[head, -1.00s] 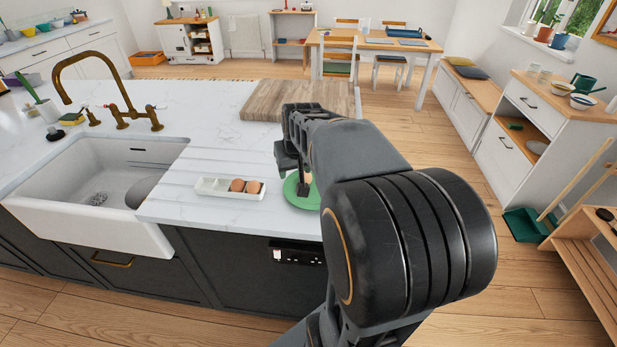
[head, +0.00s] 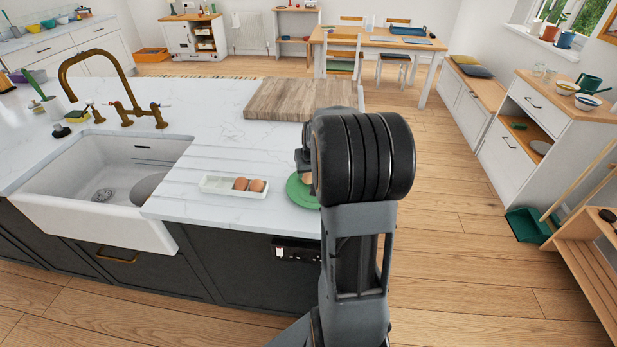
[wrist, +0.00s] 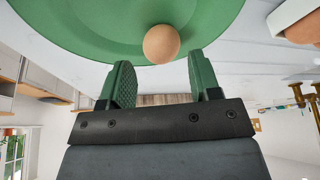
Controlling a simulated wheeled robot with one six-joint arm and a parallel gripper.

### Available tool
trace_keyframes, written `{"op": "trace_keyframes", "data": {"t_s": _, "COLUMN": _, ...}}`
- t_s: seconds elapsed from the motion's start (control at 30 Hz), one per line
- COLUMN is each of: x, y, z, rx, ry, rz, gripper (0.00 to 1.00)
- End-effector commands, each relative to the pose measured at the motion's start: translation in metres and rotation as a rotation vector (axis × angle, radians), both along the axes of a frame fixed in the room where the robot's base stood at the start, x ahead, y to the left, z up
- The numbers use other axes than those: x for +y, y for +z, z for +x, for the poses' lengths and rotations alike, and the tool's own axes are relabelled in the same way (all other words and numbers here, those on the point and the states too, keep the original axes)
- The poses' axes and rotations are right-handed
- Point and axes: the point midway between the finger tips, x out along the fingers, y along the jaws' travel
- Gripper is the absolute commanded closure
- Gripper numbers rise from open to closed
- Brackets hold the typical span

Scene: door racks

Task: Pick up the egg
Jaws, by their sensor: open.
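A brown egg (wrist: 161,44) lies on a green plate (wrist: 85,30) in the wrist view. In the head view the green plate (head: 297,192) sits on the white counter, and only a bit of the egg (head: 307,178) shows beside my arm. My gripper (wrist: 165,72) is open, its two green pads apart, with the egg just past the fingertips and roughly between them. In the head view my arm hides most of the gripper. Two more eggs (head: 249,185) lie in a white tray (head: 216,187) to the left of the plate.
A wooden board (head: 290,97) lies on the counter behind the plate. A white sink (head: 100,180) with a brass tap (head: 140,112) is at the left. The counter's front edge is close to the plate and tray. The counter between sink and board is clear.

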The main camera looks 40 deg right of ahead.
Motion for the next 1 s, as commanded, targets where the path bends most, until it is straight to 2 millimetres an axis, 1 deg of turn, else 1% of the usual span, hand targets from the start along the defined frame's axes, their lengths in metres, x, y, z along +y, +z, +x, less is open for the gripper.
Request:
{"op": "trace_keyframes", "data": {"t_s": 0.2, "x": -0.003, "y": -0.027, "z": 0.012, "rx": 0.003, "ry": 0.000, "rz": 0.002, "gripper": 0.43}}
{"op": "trace_keyframes", "data": {"t_s": 0.3, "x": -0.005, "y": -0.035, "z": 0.014, "rx": 0.002, "ry": 0.000, "rz": 0.002, "gripper": 0.43}}
{"op": "trace_keyframes", "data": {"t_s": 0.4, "x": -0.005, "y": -0.039, "z": 0.016, "rx": 0.001, "ry": 0.000, "rz": 0.001, "gripper": 0.43}}
{"op": "trace_keyframes", "data": {"t_s": 0.6, "x": -0.005, "y": -0.039, "z": 0.016, "rx": 0.000, "ry": 0.000, "rz": 0.000, "gripper": 0.43}}
{"op": "trace_keyframes", "data": {"t_s": 0.67, "x": -0.005, "y": -0.039, "z": 0.016, "rx": 0.000, "ry": 0.000, "rz": 0.000, "gripper": 0.47}}
{"op": "trace_keyframes", "data": {"t_s": 0.83, "x": -0.005, "y": -0.039, "z": 0.016, "rx": 0.000, "ry": 0.000, "rz": 0.000, "gripper": 0.63}}
{"op": "trace_keyframes", "data": {"t_s": 1.0, "x": -0.006, "y": -0.039, "z": 0.016, "rx": 0.000, "ry": 0.000, "rz": 0.000, "gripper": 0.63}}
